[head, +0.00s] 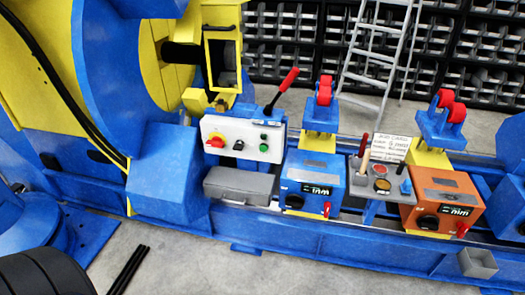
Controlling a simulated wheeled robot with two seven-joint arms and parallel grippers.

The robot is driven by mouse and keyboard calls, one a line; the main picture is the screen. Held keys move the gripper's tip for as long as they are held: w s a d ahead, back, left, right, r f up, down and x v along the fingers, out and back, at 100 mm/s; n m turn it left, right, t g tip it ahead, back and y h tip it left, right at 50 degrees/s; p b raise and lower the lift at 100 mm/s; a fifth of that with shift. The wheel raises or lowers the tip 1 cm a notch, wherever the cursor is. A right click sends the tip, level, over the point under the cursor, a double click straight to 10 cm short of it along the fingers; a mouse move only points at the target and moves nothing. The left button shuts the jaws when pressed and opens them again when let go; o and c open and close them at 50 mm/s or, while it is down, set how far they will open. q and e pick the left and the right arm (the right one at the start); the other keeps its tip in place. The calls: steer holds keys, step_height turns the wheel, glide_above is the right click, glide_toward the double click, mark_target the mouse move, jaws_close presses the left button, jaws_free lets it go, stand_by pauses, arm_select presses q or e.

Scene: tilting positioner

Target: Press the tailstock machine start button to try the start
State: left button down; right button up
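A white control box (243,138) sits on the blue machine bed, left of centre. Its front has a red knob on yellow (215,140), a black selector (238,145) and, at the right, a small green button (264,147) with another small green spot just above it. I cannot read any labels there, so I cannot tell which control is the start button. Neither of my grippers is in view.
A lever with a red grip (289,79) rises behind the white box. A grey case (239,185) lies below it. Blue (312,180) and orange (441,204) roller stands flank the grey panel. A job card (390,148) stands there. Floor in front is mostly clear, with black rods (128,270).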

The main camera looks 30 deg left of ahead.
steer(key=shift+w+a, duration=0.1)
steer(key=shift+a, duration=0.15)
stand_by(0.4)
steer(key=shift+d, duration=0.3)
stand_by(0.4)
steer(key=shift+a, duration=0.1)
